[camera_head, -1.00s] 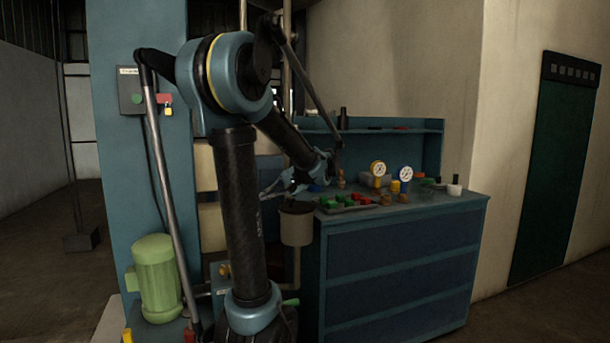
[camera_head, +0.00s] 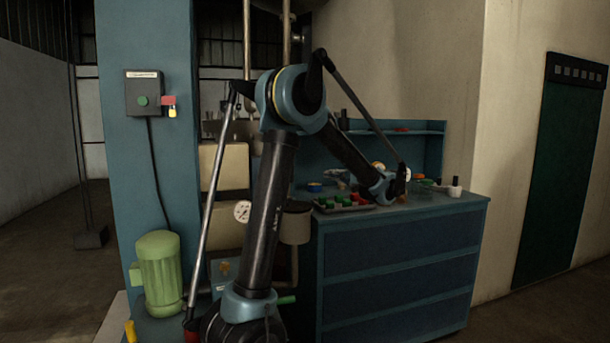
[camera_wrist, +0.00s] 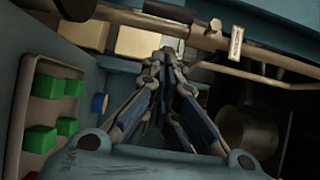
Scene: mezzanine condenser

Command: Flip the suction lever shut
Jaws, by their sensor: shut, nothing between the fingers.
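My gripper (camera_wrist: 165,58) is shut and empty in the wrist view, its linked fingers together in front of pale panels and pipework. In the head view my arm bends down over the bench, and the fingers are hidden behind the wrist. A green handle (camera_head: 287,300) shows low beside my arm's base in the head view; I cannot tell if it is the suction lever. In the wrist view a pipe with a white tag (camera_wrist: 236,43) runs across the top, beyond and right of the fingertips. No lever is clearly recognisable there.
A blue bench (camera_head: 400,270) holds a tray of green and red pieces, also in the wrist view at left (camera_wrist: 22,125). A grey bucket (camera_head: 295,228) hangs beside it. A gauge (camera_head: 242,211), a green motor (camera_head: 159,275) and a switch box (camera_head: 143,93) stand left.

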